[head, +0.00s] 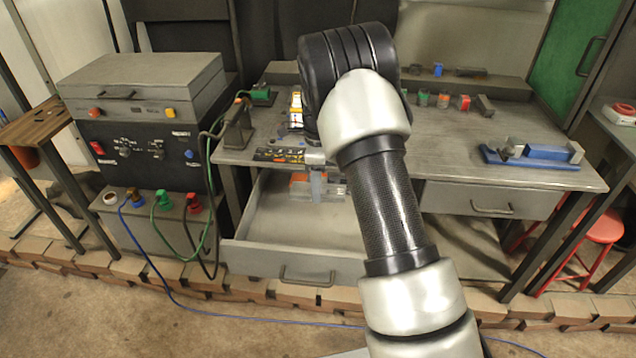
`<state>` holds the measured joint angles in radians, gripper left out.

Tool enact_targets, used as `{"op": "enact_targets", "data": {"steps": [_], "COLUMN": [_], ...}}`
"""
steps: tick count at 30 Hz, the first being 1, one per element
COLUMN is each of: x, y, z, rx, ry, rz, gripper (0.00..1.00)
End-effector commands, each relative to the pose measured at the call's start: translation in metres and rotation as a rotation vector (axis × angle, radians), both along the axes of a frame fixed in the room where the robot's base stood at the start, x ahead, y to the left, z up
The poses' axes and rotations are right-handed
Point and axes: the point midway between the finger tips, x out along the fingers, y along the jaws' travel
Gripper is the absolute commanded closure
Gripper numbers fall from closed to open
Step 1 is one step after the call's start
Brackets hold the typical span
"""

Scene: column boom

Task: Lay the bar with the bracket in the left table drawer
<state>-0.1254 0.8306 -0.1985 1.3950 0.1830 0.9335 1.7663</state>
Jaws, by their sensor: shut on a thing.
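The left table drawer (262,214) is pulled open below the tabletop, and its bare floor shows at the left and front. My gripper (317,178) points down over the rear part of this drawer, partly hidden behind my own arm. It is shut on a small grey piece, which I take to be the bar with the bracket (330,192). An orange patch shows beside the fingers on the left. The piece is small in view, and I cannot tell whether it touches the drawer floor.
The right drawer (482,200) is shut. A blue and grey vise (540,152) stands on the right of the tabletop (450,150). Several small blocks line the back. A dark flat plate (279,155) lies near the front edge above the open drawer. A grey powered case (140,140) stands left.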

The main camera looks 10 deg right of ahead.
Motion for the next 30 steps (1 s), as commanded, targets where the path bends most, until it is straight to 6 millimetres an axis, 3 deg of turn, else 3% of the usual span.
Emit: {"op": "enact_targets", "data": {"steps": [30], "x": [0.001], "y": [0.000], "z": [-0.075], "rx": [0.000], "ry": [-0.001], "rz": [0.000], "gripper": [0.92]}}
